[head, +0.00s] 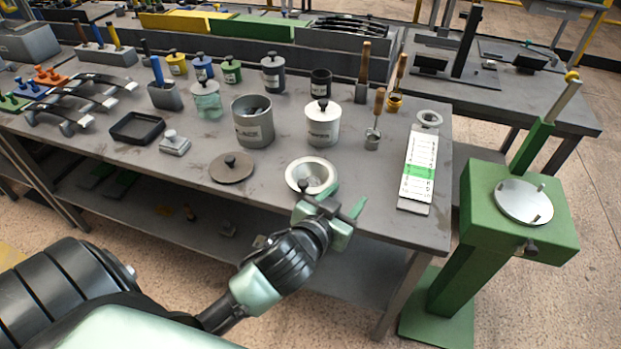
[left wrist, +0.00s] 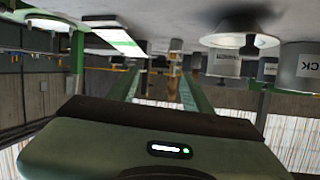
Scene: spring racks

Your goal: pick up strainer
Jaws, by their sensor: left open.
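A white round bowl (head: 300,168) with a grey, mesh-like centre sits near the table's front edge in the head view; it looks like the strainer, though the mesh is too small to be sure. A pale round vessel, likely the same one, shows upside down at the upper right of the left wrist view (left wrist: 240,40). My left gripper (head: 343,200) is open and empty, just in front of and right of the bowl, overlapping its lower right rim in the picture. I cannot tell whether they touch. Its fingers show in the left wrist view (left wrist: 162,80) with nothing between them. My right gripper is not in view.
Behind the bowl stand a white lidded jar (head: 322,124) and a grey pot (head: 253,130). A flat grey lid (head: 231,168) lies to the left. A white-and-green chart (head: 418,168) lies right. Wooden-handled tools (head: 376,115) stand behind. A green stand (head: 520,215) is beyond the table's right end.

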